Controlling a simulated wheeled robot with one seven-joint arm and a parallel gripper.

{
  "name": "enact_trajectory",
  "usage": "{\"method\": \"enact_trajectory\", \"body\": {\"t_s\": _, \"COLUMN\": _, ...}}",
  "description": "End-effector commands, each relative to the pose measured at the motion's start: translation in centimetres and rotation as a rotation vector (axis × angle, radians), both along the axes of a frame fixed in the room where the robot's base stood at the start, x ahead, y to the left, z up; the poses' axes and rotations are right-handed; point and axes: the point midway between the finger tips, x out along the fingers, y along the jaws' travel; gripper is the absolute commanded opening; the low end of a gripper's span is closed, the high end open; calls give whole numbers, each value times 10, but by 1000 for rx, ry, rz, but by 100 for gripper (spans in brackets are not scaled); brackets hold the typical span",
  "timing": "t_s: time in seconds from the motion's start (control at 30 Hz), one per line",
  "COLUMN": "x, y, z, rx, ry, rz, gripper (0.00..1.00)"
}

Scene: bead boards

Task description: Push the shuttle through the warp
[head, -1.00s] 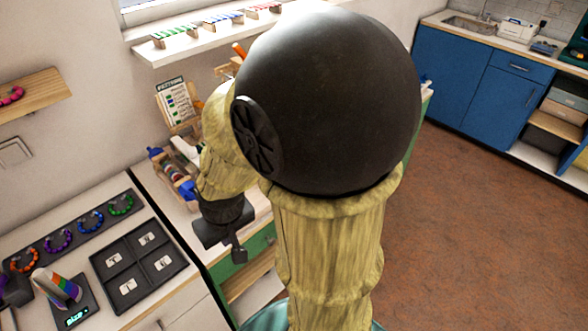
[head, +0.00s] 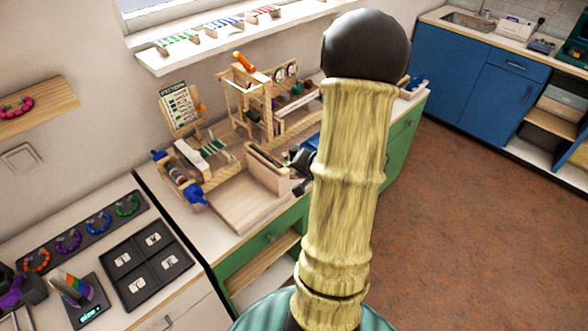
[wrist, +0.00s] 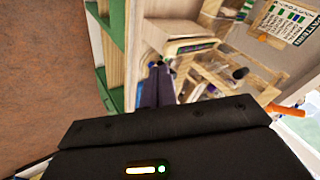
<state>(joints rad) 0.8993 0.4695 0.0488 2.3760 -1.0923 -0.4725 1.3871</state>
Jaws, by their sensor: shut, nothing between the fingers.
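The wooden loom (head: 195,160) stands on the green cabinet's top, with blue knobs and a striped roll at its left end. A white bar and some green and white threads, apparently the warp, show behind the roll. I cannot pick out the shuttle for certain. A narrow wooden box (head: 268,165) with dark and coloured edges stands at the loom's right front. My gripper (head: 302,160) is just right of this box, partly hidden behind my arm. In the wrist view its fingers (wrist: 157,88) are shut and empty, pointing toward the wooden parts.
A pattern card (head: 181,107) stands behind the loom. A wooden rack (head: 250,100) with spools rises at the back. A bare wooden tray (head: 235,200) lies in front. A black four-part tray (head: 145,262) is on the white counter at left. The floor at right is clear.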

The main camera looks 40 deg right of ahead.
Motion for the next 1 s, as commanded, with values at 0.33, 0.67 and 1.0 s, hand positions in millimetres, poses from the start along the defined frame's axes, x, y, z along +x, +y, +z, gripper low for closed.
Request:
{"method": "enact_trajectory", "body": {"t_s": 0.33, "x": -49, "y": -39, "z": -6, "rx": 387, "ry": -136, "rz": -213, "gripper": 0}}
{"method": "enact_trajectory", "body": {"t_s": 0.67, "x": -49, "y": -38, "z": -7, "rx": 402, "ry": -138, "rz": -216, "gripper": 0}}
{"method": "enact_trajectory", "body": {"t_s": 1.0, "x": -27, "y": -34, "z": -28, "rx": 404, "ry": -137, "rz": -210, "gripper": 0}}
